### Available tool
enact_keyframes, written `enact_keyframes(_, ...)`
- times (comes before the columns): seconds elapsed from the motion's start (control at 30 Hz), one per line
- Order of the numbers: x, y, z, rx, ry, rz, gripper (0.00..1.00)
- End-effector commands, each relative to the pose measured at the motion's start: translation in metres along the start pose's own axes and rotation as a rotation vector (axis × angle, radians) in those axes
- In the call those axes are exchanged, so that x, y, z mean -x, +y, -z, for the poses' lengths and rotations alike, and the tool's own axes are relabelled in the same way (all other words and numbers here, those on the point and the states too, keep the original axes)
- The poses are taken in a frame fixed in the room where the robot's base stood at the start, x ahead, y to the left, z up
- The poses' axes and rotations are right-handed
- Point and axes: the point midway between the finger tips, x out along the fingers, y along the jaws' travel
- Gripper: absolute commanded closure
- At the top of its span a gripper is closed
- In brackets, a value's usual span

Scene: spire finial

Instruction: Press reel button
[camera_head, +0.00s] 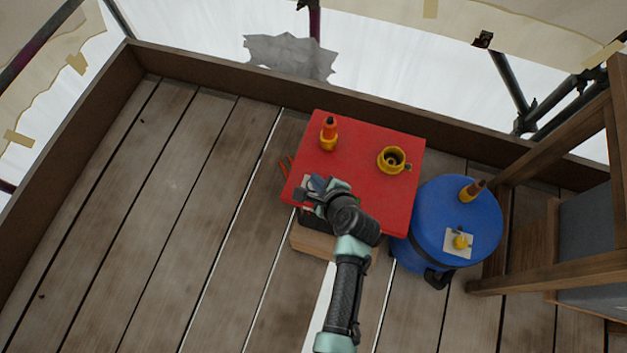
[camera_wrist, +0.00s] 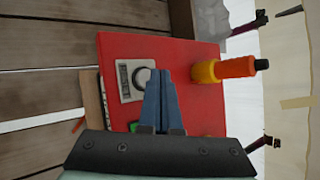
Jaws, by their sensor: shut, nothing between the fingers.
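A pale square plate (camera_wrist: 125,82) with a small dark-framed window and a round, dark-ringed button (camera_wrist: 143,78) sits on the red top (camera_wrist: 185,52) in the wrist view. Its edge shows beside my gripper in the head view, mostly hidden by the arm. My gripper (camera_wrist: 163,72) is shut and empty, its blue fingertips just right of the round button; I cannot tell whether they touch anything. In the head view my gripper (camera_head: 309,186) is over the left front part of the red top (camera_head: 365,190). A small green patch (camera_wrist: 133,127) shows beside the fingers, partly hidden.
An orange-and-yellow tool (camera_head: 329,135) stands upright and a yellow ring-shaped cup (camera_head: 392,159) sits on the red top. A blue drum (camera_head: 430,220) with small items stands at right. A wooden frame (camera_head: 545,285) is beyond it. Planks at left are clear.

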Motion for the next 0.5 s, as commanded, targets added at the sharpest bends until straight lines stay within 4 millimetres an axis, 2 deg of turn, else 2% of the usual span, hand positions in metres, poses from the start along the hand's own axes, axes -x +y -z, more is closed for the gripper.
enact_keyframes(0.5, 0.031, -0.022, -0.023, 0.0, 0.0, -0.001, 1.0)
